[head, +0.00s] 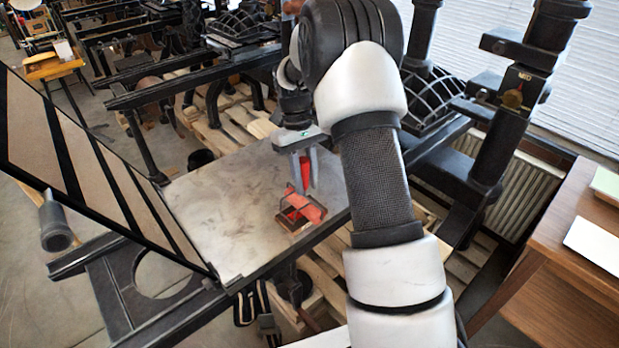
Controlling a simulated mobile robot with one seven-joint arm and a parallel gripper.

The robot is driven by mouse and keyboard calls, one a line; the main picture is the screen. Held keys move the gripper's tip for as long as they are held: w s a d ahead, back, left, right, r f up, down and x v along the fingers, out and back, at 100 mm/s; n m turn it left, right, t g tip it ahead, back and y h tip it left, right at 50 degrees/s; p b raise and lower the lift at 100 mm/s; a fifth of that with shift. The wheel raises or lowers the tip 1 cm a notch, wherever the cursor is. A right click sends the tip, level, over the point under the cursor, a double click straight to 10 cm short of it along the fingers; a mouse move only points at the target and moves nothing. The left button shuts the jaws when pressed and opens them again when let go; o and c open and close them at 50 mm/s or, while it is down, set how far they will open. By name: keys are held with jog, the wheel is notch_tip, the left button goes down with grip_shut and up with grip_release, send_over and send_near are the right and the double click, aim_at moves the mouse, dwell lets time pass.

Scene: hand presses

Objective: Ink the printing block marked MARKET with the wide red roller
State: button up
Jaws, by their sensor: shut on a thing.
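The wide red roller (312,208) is at the right front part of the grey press bed (215,205), below my gripper. My gripper (305,180) points down, with its two grey fingers shut on the roller's upright red handle. Under and around the roller are a dark brownish frame-like piece and more red; I cannot tell whether this is the roller's frame or the printing block. No MARKET lettering is readable, so I cannot pick out the block for certain. Whether the roller touches what is beneath it is unclear.
Most of the press bed left of the roller is bare. A hinged dark frame with tan panels (95,165) slants up along its left side. A wooden desk (550,265) stands at right. Black press uprights (500,130) rise behind my arm.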

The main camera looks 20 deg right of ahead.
jog(key=s+a, duration=0.2)
jog(key=a, duration=0.3)
jog(key=shift+s+a, duration=0.15)
jog(key=shift+a, duration=0.25)
dwell(3.9)
jog(key=shift+r, duration=0.15)
jog(key=shift+r, duration=2.4)
